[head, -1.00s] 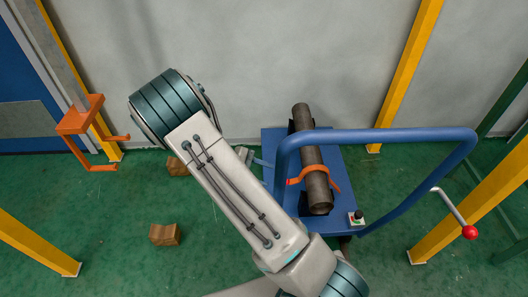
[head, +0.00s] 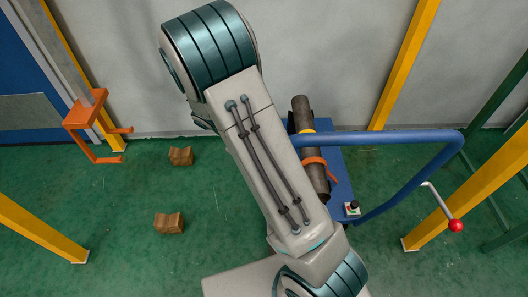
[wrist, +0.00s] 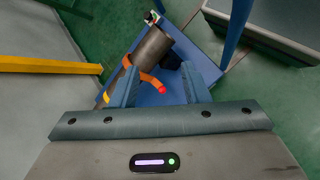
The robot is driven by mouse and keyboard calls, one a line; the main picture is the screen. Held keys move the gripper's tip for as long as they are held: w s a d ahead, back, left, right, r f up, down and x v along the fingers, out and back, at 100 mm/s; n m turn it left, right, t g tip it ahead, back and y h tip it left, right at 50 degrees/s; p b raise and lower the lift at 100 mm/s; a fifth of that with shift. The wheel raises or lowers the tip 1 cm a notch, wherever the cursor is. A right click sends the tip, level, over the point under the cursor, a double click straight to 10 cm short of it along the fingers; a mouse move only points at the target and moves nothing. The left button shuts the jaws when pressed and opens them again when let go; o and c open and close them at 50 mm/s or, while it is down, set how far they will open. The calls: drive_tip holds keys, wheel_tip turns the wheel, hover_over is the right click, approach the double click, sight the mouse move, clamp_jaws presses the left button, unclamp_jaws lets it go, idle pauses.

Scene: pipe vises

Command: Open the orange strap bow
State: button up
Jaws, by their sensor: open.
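The orange strap bow (head: 314,161) crosses over the dark pipe (head: 302,106) on the blue cart. In the wrist view the orange strap bow (wrist: 149,78) curves around the grey pipe (wrist: 153,50) and ends in a red tip. My gripper (wrist: 157,88) is open and empty. Its two blue-grey fingers stand either side of the strap's free end in that picture; whether they touch it I cannot tell. In the head view my arm hides the gripper and the left part of the cart.
A blue tubular handle (head: 400,137) arches over the cart (head: 341,188). A small box with a black knob (head: 352,208) sits at the cart's front corner. A red-ended lever (head: 455,226) and yellow posts stand right. An orange bracket (head: 88,110) and two wooden blocks (head: 169,222) are left.

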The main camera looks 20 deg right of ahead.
drive_tip(key=s+r+m+t+y+p, duration=0.1)
drive_tip(key=s+r+p, duration=0.3)
drive_tip(key=r, duration=0.7)
drive_tip(key=s+a+r+m+t+y+p, duration=0.1)
drive_tip(key=s+r+m+t+y+p, duration=0.1)
drive_tip(key=r+p, duration=0.6)
drive_tip(key=s+a+r+m+t+y+p, duration=0.1)
drive_tip(key=s+r+y+p, duration=0.3)
drive_tip(key=r, duration=1.2)
drive_tip(key=s+m+t+p, duration=0.1)
drive_tip(key=s+p, duration=0.1)
drive_tip(key=s, duration=0.2)
drive_tip(key=shift+r+t+y+p, duration=0.25)
drive_tip(key=shift+t+y+p, duration=0.05)
drive_tip(key=shift+t+y, duration=0.1)
drive_tip(key=shift+s+a+r, duration=0.15)
drive_tip(key=shift+a+r, duration=0.1)
drive_tip(key=shift+r, duration=0.05)
drive_tip(key=shift+c, duration=0.3)
drive_tip(key=shift+s+r, duration=0.1)
drive_tip(key=shift+s, duration=0.05)
clamp_jaws()
